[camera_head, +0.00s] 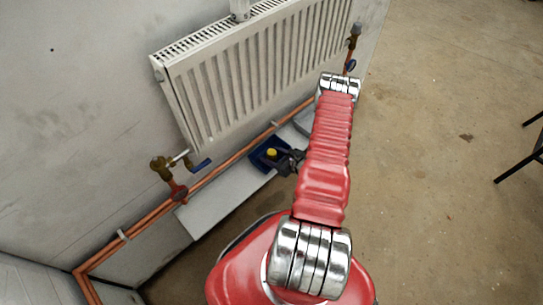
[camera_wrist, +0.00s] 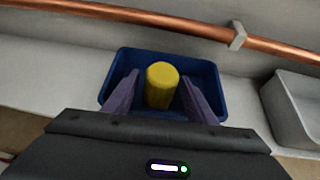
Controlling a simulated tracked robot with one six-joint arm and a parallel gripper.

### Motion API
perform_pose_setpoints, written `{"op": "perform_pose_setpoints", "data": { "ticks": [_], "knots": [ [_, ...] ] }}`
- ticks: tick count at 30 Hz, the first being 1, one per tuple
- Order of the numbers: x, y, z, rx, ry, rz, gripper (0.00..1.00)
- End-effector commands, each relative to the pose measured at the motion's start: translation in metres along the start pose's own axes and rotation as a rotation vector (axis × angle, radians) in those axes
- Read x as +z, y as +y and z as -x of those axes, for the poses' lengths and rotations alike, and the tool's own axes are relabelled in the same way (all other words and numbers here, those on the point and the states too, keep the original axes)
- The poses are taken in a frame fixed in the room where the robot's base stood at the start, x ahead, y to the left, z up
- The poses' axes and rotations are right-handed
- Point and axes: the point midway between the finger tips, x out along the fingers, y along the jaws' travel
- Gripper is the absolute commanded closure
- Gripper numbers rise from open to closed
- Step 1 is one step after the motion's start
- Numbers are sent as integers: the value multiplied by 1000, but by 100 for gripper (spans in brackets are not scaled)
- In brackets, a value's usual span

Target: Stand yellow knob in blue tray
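The yellow knob (camera_wrist: 161,86) is a short cylinder standing upright inside the blue tray (camera_wrist: 207,76) in the wrist view. In the head view the knob (camera_head: 271,152) shows as a small yellow spot in the tray (camera_head: 257,158). My gripper (camera_wrist: 160,76) reaches into the tray with one finger on each side of the knob. Narrow gaps show between the fingertips and the knob, so the gripper looks open around it. The knob's base and its contact with the tray floor are partly hidden. In the head view my dark gripper (camera_head: 284,158) is at the tray's right side.
The tray sits on a pale ledge (camera_head: 217,200) below a white radiator (camera_head: 250,75). A copper pipe (camera_wrist: 130,15) runs along the wall behind. A grey tray (camera_wrist: 290,110) is on the right. Open floor lies right.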

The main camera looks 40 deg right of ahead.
Motion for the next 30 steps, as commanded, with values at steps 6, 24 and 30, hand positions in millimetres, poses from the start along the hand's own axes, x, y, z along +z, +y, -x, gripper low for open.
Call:
{"op": "perform_pose_setpoints", "data": {
  "ticks": [6, 24, 30],
  "knots": [
    [0, 0, 0, 0, 0, 0, 48],
    [2, -1, 62, -3, 0, -3, 48],
    [2, -1, 92, -3, 0, -1, 48]
  ]
}}
